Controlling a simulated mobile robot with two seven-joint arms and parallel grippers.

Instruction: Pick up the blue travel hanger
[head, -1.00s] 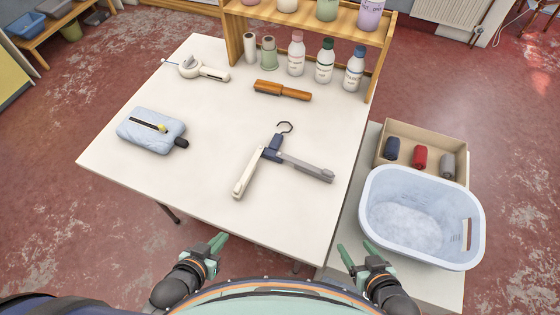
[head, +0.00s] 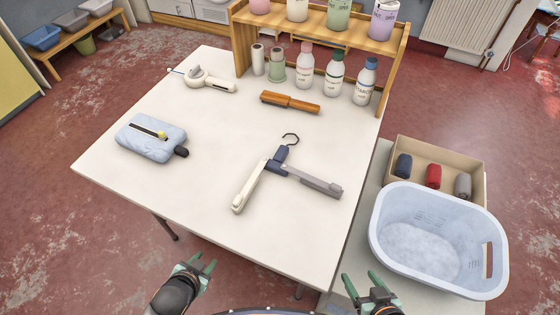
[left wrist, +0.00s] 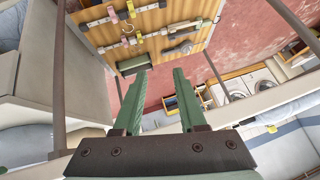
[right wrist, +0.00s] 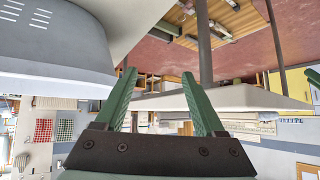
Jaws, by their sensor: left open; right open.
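The travel hanger (head: 277,160) lies on the white table (head: 215,130) in the head view. Its hub is dark blue, with a dark metal hook at the top, one off-white arm and one grey arm spread apart. My left gripper (head: 203,263) is open and empty, below the table's near edge in the picture and left of the hanger. My right gripper (head: 358,282) is open and empty, below and right of the hanger. The open green fingers also show in the left wrist view (left wrist: 156,90) and the right wrist view (right wrist: 158,85). Neither gripper touches the hanger.
A light blue pouch (head: 143,141) lies at the table's left, a brown-handled brush (head: 290,102) and a white tool (head: 205,80) behind. Bottles (head: 333,75) stand by a wooden shelf (head: 320,25). A laundry basket (head: 440,240) and a cardboard box (head: 436,150) stand right.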

